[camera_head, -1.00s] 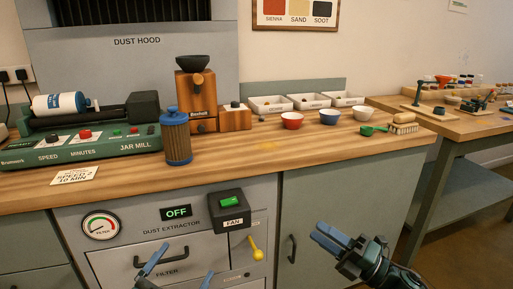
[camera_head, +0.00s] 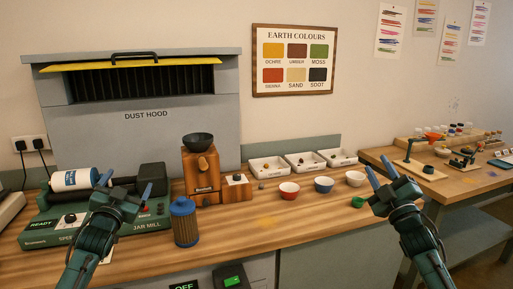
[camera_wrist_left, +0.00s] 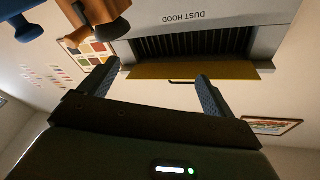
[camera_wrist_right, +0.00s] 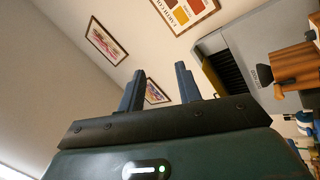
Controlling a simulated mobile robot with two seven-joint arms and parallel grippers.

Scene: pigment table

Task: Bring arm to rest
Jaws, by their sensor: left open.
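My left gripper (camera_head: 124,188) is raised in front of the jar mill at the left of the head view. Its fingers are apart with nothing between them, and the left wrist view (camera_wrist_left: 155,95) shows the same. My right gripper (camera_head: 378,174) is raised at the right, in front of the bench's right end. Its two fingers are apart and empty, as the right wrist view (camera_wrist_right: 160,88) shows. Both grippers point upward, and neither is seen holding anything.
The wooden bench (camera_head: 240,240) carries the jar mill (camera_head: 150,210), a blue jar (camera_head: 185,222), a wooden grinder (camera_head: 201,175), white trays (camera_head: 268,169) and bowls (camera_head: 288,191). The dust hood (camera_head: 140,130) stands behind. A second table (camera_head: 460,185) is at right.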

